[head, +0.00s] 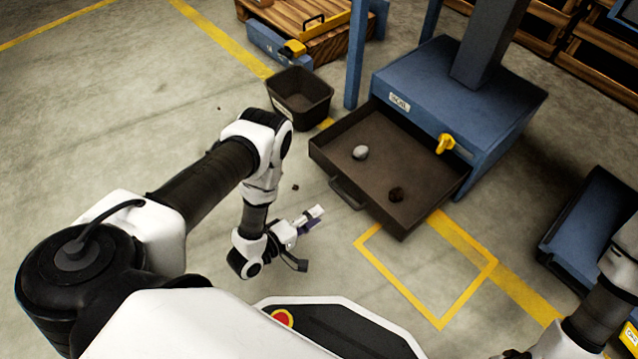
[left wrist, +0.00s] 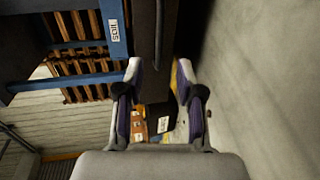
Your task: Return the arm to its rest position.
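My left arm reaches out from the left in the head view, bent down at the elbow. Its gripper (head: 314,216) is above the floor, in front of the open drawer and to the left of its handle. In the left wrist view its two fingers (left wrist: 158,80) are apart, with nothing held between them. A dark upright surface shows beyond the gap. My right arm (head: 600,312) is at the lower right edge of the head view. Its end is cut off by the picture's bottom edge, so its fingers cannot be made out.
The grader's dark drawer (head: 330,158) is pulled out from the blue housing (head: 425,85). A pale lump (head: 360,152) and a dark brown lump (head: 396,194) lie in it. A black bin (head: 300,98) stands behind my left arm. A blue container (head: 590,225) is at right. Floor nearby is mostly clear.

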